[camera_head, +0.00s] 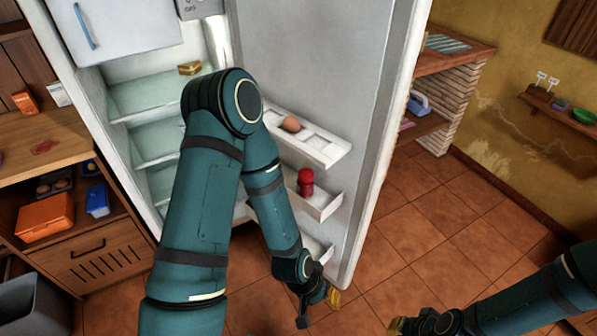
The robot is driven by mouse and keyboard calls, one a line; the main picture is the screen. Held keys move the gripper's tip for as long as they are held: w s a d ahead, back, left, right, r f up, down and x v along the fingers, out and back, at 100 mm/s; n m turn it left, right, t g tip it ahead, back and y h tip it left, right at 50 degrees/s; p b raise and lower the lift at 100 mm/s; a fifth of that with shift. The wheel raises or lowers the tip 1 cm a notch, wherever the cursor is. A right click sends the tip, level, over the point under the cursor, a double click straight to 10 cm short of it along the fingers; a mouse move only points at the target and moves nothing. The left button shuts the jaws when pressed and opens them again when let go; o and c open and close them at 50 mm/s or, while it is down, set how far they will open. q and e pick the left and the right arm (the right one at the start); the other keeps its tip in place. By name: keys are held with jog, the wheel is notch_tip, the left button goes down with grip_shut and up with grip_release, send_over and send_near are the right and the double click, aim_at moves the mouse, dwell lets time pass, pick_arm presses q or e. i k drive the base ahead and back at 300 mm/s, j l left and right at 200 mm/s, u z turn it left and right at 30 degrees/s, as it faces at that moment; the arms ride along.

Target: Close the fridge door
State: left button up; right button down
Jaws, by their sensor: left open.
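The white fridge (118,72) stands at the left with its shelved inside exposed. Its door (300,62) is swung wide open towards the right, its inner face showing. The door shelves hold a brown egg (291,124) and a red bottle (305,182). My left arm crosses in front of the fridge opening and hides part of it. My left gripper (318,308) is open near the lower free end of the door; contact cannot be told. My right gripper (398,327) is at the bottom edge, apart from the door, its fingers unclear.
A yellow wedge (189,68) sits on the upper fridge shelf. A wooden cabinet (95,262) with an orange box (45,217) stands left of the fridge. A brick counter (449,115) is behind the door. The tiled floor (445,215) right of the door is clear.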

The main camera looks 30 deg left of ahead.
aim_at(343, 69)
jog(key=i+l+u, duration=0.15)
jog(key=l+u, duration=0.5)
jog(key=l, duration=0.2)
jog(key=i+l+u, duration=0.2)
jog(key=l+u, duration=0.2)
jog(key=l, duration=0.2)
jog(key=i+l+u, duration=0.15)
jog(key=l+u, duration=0.2)
jog(key=l, duration=0.25)
jog(key=l+u, duration=0.4)
jog(key=l, duration=0.25)
jog(key=i+l+u, duration=0.1)
jog(key=l+u, duration=0.25)
jog(key=l, duration=0.15)
jog(key=l+u, duration=0.35)
jog(key=l, duration=0.15)
jog(key=l+u, duration=0.3)
jog(key=l, duration=0.25)
jog(key=i+l+z, duration=0.1)
jog(key=i+l, duration=0.15)
jog(key=l, duration=0.15)
jog(key=i+l+z, duration=0.15)
jog(key=l, duration=0.2)
jog(key=i, duration=0.1)
